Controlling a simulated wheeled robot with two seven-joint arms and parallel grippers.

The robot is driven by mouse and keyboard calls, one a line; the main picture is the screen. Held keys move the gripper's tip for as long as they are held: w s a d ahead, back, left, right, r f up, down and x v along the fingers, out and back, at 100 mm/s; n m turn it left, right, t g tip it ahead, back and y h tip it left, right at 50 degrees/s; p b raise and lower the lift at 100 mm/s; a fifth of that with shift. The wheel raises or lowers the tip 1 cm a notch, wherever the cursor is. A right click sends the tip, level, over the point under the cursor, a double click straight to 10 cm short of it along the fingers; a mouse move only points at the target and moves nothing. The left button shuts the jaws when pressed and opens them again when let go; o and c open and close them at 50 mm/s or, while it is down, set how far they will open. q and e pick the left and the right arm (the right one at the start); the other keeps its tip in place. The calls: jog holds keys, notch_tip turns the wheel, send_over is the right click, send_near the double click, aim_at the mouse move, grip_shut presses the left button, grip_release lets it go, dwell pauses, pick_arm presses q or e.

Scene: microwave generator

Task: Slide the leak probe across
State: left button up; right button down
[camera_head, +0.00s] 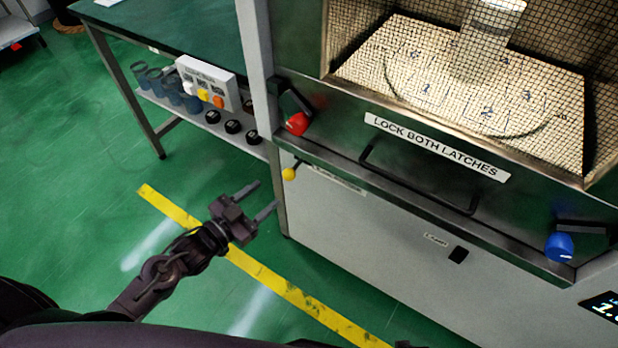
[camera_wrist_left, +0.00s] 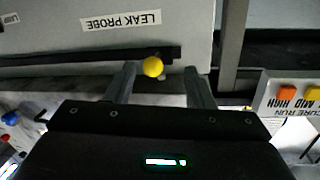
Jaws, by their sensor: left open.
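The leak probe's yellow ball knob (camera_head: 289,174) sticks out at the left end of the microwave cabinet's front, below the door. In the left wrist view the yellow knob (camera_wrist_left: 153,67) sits at the right part of a dark horizontal slot (camera_wrist_left: 80,59), near a LEAK PROBE label (camera_wrist_left: 120,21). My left gripper (camera_head: 266,195) is open and empty, just in front of the knob and pointing at it. In the left wrist view the left gripper's fingers (camera_wrist_left: 160,74) appear on either side of the knob; contact cannot be told.
The door above has a LOCK BOTH LATCHES label (camera_head: 437,147), a black bar handle (camera_head: 420,183), a red latch knob (camera_head: 298,123) and a blue one (camera_head: 559,247). A green bench (camera_head: 160,30) with a button box (camera_head: 208,83) on its shelf stands left. The floor beneath my gripper is clear.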

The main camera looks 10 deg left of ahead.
aim_at(289, 174)
pick_arm(q)
jog(key=shift+w+d+r+m+h, duration=0.15)
jog(key=shift+d+r+h, duration=0.15)
jog(key=shift+d+r, duration=0.2)
jog(key=shift+w+d+r+m+h, duration=0.15)
jog(key=shift+d+r+h, duration=0.2)
jog(key=shift+r, duration=0.2)
jog(key=shift+x, duration=3.55)
pick_arm(e)
jog(key=shift+w+a+r, duration=0.2)
jog(key=shift+w+r, duration=0.4)
jog(key=shift+r, duration=0.05)
pick_arm(q)
jog(key=shift+a+y, duration=0.1)
jog(key=shift+y, duration=0.15)
grip_shut()
